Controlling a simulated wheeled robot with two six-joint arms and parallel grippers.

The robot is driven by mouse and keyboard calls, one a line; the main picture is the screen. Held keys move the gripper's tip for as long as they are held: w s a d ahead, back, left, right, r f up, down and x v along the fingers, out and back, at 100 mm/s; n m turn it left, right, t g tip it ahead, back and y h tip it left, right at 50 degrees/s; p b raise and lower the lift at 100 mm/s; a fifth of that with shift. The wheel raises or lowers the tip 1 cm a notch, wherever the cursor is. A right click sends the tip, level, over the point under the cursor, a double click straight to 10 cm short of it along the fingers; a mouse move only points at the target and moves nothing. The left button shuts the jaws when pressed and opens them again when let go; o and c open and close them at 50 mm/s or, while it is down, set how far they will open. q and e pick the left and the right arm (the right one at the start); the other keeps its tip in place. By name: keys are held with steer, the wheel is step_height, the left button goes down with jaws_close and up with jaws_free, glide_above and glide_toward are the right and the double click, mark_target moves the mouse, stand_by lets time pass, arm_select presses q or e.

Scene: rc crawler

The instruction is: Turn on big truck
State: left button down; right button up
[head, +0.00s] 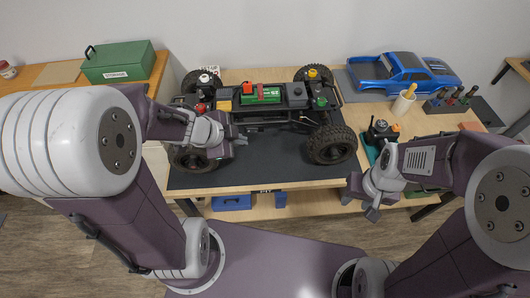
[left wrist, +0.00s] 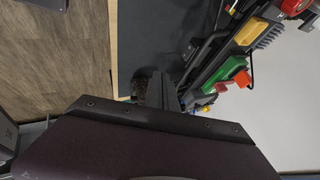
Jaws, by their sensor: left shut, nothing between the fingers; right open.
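The big truck (head: 265,105) is an open black chassis with large black tires, standing on a dark mat on the workbench. It carries a green battery box (head: 261,95), a black box beside it, and small red, orange and yellow parts. My left gripper (head: 238,139) is shut and empty at the near side of the chassis, by the near left wheel; I cannot tell if it touches. In the left wrist view the fingers (left wrist: 158,90) are together, with the chassis rail (left wrist: 205,65) to their right. My right gripper (head: 366,202) is open and empty in front of the bench's right part.
A blue truck body (head: 403,72) lies at the back right, near a cup (head: 402,103) and a tool rack (head: 450,101). A green storage box (head: 117,61) stands on the left table. Blue bins (head: 231,202) sit on the lower shelf. The mat's front strip is clear.

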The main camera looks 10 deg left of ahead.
mark_target(252, 131)
arm_select(q)
steer(key=w+f+b, duration=0.2)
steer(key=w+f, duration=0.7)
steer(key=w, duration=0.1)
steer(key=shift+d, duration=0.35)
arm_select(e)
steer(key=shift+w+a+f, duration=0.2)
steer(key=shift+a+f, duration=0.05)
steer(key=shift+f, duration=0.4)
steer(key=shift+w+a+f, duration=0.2)
steer(key=shift+f, duration=0.45)
